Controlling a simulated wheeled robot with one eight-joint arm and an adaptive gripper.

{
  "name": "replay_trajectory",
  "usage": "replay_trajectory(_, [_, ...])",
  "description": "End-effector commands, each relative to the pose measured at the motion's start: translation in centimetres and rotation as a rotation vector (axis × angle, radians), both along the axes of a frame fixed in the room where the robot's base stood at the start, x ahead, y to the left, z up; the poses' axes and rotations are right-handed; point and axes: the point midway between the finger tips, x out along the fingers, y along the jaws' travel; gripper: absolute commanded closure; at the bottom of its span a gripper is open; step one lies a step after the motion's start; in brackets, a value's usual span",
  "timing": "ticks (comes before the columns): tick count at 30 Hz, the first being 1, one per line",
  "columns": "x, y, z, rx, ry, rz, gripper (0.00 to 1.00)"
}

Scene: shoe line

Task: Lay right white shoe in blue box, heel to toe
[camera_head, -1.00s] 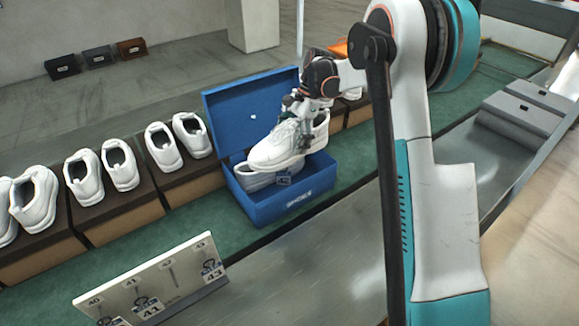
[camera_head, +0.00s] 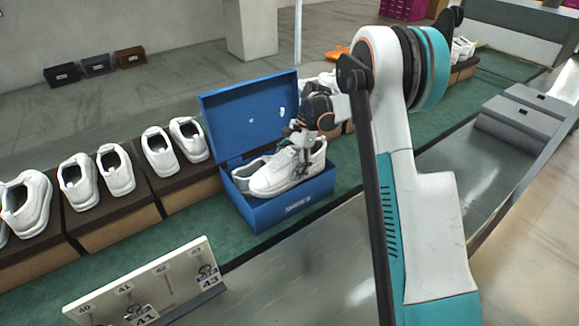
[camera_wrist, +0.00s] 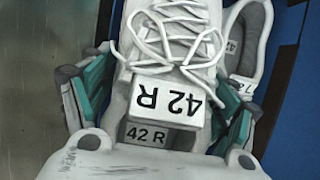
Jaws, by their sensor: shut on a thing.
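The right white shoe (camera_head: 288,170) is in the opening of the blue box (camera_head: 292,211), toe to the left and heel to the right in the head view. My gripper (camera_head: 303,143) is shut on it from above. In the wrist view the shoe (camera_wrist: 172,40) has white laces and a tag reading 42 R (camera_wrist: 166,97), between my teal-backed fingers. Another white shoe (camera_head: 247,173) lies in the box behind it, and its opening shows in the wrist view (camera_wrist: 247,45). The box lid (camera_head: 243,118) stands open at the back. Whether the held shoe touches the box floor is hidden.
Pairs of white shoes (camera_head: 95,178) stand on brown boxes (camera_head: 125,205) to the left. A size board (camera_head: 150,290) with hanging tags stands in front. Grey boxes (camera_head: 525,113) lie at the right.

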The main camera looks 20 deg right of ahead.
Motion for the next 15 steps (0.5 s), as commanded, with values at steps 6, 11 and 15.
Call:
replay_trajectory(6, [0.0, 0.0, -0.6, 0.0, 0.0, 0.0, 0.6])
replay_trajectory(11, [0.0, 0.0, -1.0, 0.0, 0.0, 0.0, 0.6])
replay_trajectory(15, [0.0, 0.0, -1.2, 0.0, 0.0, 0.0, 0.6])
